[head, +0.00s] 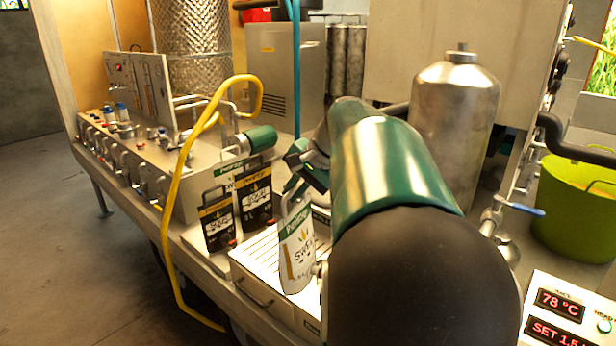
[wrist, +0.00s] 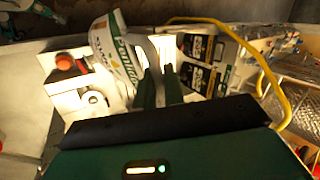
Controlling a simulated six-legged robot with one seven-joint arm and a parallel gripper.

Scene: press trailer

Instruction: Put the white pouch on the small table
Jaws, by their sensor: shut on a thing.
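The white pouch (head: 298,255) has a green top band and dark lettering. It hangs upright, slightly tilted, in front of a slatted metal box, and I cannot tell if its base touches anything. My gripper (head: 297,188) is shut on its top edge, partly hidden behind my green and black arm. In the wrist view the pouch (wrist: 112,55) shows just beyond the fingers (wrist: 160,88). I cannot make out a small table in either view.
Black pouches (head: 218,220) stand left of the held pouch. The slatted box (head: 262,262) has a front handle. A yellow hose (head: 166,235) loops over the bench edge. A steel tank (head: 455,120), a green tub (head: 575,215) and a display panel (head: 562,305) are right. Floor (head: 70,250) is open at left.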

